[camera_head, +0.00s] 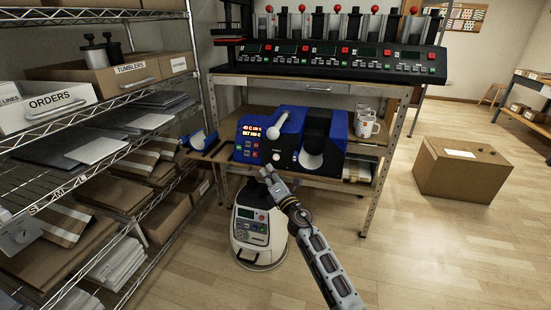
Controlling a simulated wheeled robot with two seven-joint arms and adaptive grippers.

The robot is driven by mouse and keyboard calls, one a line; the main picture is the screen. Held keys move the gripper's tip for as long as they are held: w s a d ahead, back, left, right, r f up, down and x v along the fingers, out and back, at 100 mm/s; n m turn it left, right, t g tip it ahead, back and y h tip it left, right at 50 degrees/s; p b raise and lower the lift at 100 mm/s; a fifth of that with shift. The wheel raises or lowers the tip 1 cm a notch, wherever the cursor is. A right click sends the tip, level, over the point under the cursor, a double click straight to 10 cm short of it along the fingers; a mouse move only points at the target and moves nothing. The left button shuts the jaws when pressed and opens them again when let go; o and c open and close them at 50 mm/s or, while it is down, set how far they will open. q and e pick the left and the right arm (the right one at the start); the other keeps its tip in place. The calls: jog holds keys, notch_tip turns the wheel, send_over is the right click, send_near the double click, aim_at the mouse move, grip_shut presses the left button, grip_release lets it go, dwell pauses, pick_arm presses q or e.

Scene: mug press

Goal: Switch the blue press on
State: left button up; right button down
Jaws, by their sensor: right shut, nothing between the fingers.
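The blue press (325,125) stands on the table's lower shelf. Its front left holds a control panel (250,143) with lit orange digits and several small red, green and dark buttons. A pale lever (277,126) slants up beside the panel. A round knob-like part shows at the panel's lower right. My right gripper (266,171) is shut and empty, its tip just below and in front of the panel's lower right. I cannot tell whether it touches the press. My left gripper is not in view.
White mugs (366,123) stand right of the press. A blue curved part (203,140) lies to its left. A white floor unit (260,235) stands below. A wire rack (130,130) bounds the left. Open floor lies right, around a cardboard box (465,180).

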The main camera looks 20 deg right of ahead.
jog(key=shift+s+a, duration=0.55)
jog(key=shift+s, duration=0.25)
